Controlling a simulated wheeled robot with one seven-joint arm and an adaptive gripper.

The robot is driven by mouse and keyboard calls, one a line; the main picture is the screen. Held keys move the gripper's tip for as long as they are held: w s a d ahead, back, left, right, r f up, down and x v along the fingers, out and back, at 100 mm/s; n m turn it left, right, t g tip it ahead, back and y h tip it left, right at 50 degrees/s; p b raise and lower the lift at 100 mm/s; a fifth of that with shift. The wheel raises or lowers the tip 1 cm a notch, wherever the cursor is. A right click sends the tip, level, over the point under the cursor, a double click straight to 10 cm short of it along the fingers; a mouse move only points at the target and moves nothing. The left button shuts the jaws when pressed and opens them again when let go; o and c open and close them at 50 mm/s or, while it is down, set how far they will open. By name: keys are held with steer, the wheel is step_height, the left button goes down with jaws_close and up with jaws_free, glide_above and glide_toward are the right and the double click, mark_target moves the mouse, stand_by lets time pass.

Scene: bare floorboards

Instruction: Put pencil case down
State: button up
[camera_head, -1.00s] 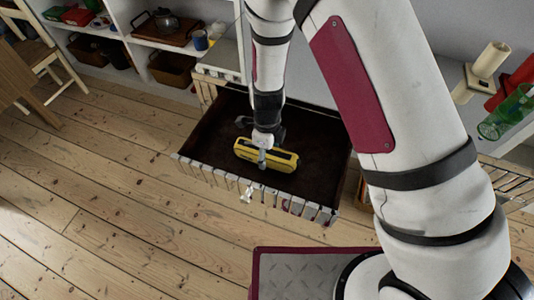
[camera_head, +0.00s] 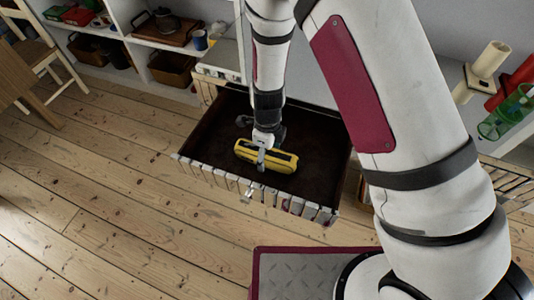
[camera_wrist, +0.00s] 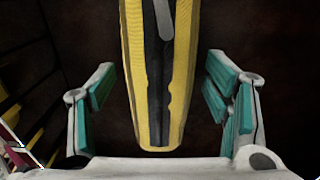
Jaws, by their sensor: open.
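The pencil case (camera_head: 266,154) is yellow and black and lies inside an open drawer (camera_head: 325,172) with a dark interior. It also shows in the wrist view (camera_wrist: 160,85), running lengthwise between the fingers. My gripper (camera_head: 262,158) is right over the pencil case in the drawer. In the wrist view my gripper (camera_wrist: 165,95) is open, its teal-padded fingers standing apart on both sides of the case with a gap on each side. In the head view the gripper hides part of the case.
The drawer's slatted front (camera_head: 255,190) faces the open floorboards (camera_head: 110,185). A white shelf (camera_head: 125,40) with baskets stands at the back left, beside a wooden chair (camera_head: 45,55).

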step_height(320, 180, up, 10)
steer(key=shift+a+f+p, duration=0.1)
steer(key=shift+p, duration=0.5)
steer(key=shift+r, duration=0.75)
step_height(320, 180, up, 12)
steer(key=f+n+y, duration=0.1)
steer(key=n, duration=0.4)
glide_above(267, 152)
steer(key=s+d, duration=0.2)
steer(key=d, duration=0.3)
steer(key=s+d+r+n+t, duration=0.1)
steer(key=s+d+r+n, duration=0.35)
steer(key=r, duration=0.45)
steer(key=s+d+r+n+t, duration=0.1)
steer(key=s+d+r+n, duration=0.2)
steer(key=s+d+n, duration=0.2)
steer(key=s+d+r+n+t+h, duration=0.1)
steer(key=s+d+r+n, duration=0.3)
steer(key=s+n, duration=0.3)
steer(key=s+d, duration=0.1)
steer(key=s, duration=0.2)
steer(key=shift+s+d+r, duration=0.3)
steer(key=shift+s+d, duration=0.1)
